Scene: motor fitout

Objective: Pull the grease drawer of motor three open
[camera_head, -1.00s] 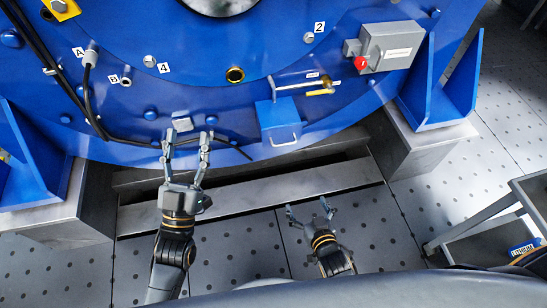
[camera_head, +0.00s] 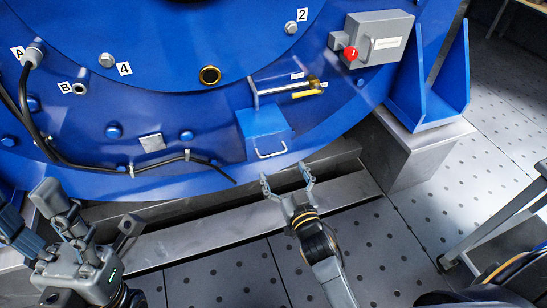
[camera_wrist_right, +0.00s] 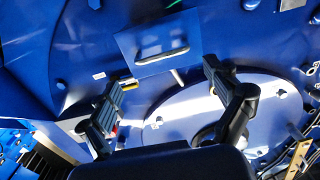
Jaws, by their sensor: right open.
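The grease drawer (camera_head: 262,128) is a blue box front on the lower face of the blue motor, with a pale bar handle (camera_head: 271,154) near its lower edge. In the right wrist view the drawer (camera_wrist_right: 140,43) and its handle (camera_wrist_right: 162,57) show beyond my fingers. My right gripper (camera_head: 286,175) is open and empty, just below the handle in the head view and apart from it. Its fingers also show spread in the right wrist view (camera_wrist_right: 166,95). My left gripper (camera_head: 88,212) is at the lower left, fingers apart and empty, away from the drawer.
A yellow-handled valve (camera_head: 305,93) sits above the drawer. A grey box with a red knob (camera_head: 378,40) is at upper right. A black cable (camera_head: 100,165) runs along the motor's lower left. A steel plinth (camera_head: 408,150) and blue bracket stand right; a cart frame (camera_head: 495,230) is lower right.

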